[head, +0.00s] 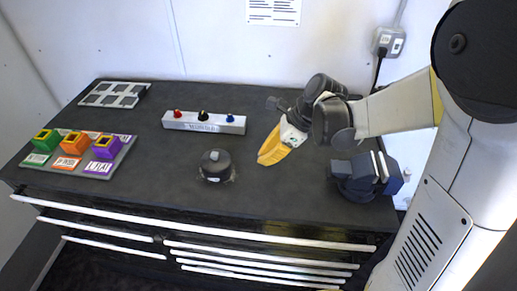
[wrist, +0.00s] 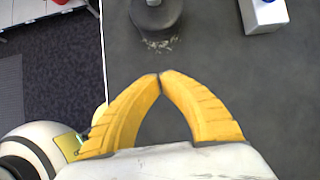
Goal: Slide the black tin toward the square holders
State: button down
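The black tin (head: 215,164), round with a small knob on top, stands upright on the dark workbench, left of my gripper (head: 266,158). In the wrist view the tin (wrist: 155,12) is at the top, partly cut off, just beyond the fingertips and apart from them. My gripper's yellow fingers (wrist: 160,76) meet at the tips with nothing between them. Three square holders, green (head: 47,140), orange (head: 74,143) and purple (head: 106,147), stand in a row on a grey labelled board (head: 122,156) at the bench's left end.
A white block (head: 204,122) with red, black and blue knobs lies behind the tin. A grey tray with square openings (head: 112,94) lies at the back left. A dark vise (head: 364,175) stands at the right. The bench between the tin and the holders is clear.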

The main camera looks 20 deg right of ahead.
aim_at(170, 171)
jog(key=b+x, duration=0.2)
jog(key=x, duration=0.5)
jog(key=shift+a+f+b, duration=0.15)
jog(key=shift+f+b, duration=0.25)
jog(key=a, duration=0.1)
jog(key=w+a+b, duration=0.1)
jog(key=a, duration=0.1)
jog(key=shift+f, duration=0.25)
jog(key=shift+w+a+r, duration=0.1)
jog(key=shift+w+a, duration=0.2)
jog(key=shift+a, duration=0.2)
jog(key=w+a, duration=0.2)
jog(key=a, duration=0.4)
jog(key=w+a, duration=0.2)
jog(key=a, duration=0.5)
jog(key=w+a, duration=0.2)
jog(key=a, duration=0.4)
jog(key=shift+w+a, duration=0.15)
jog(key=shift+w, duration=0.25)
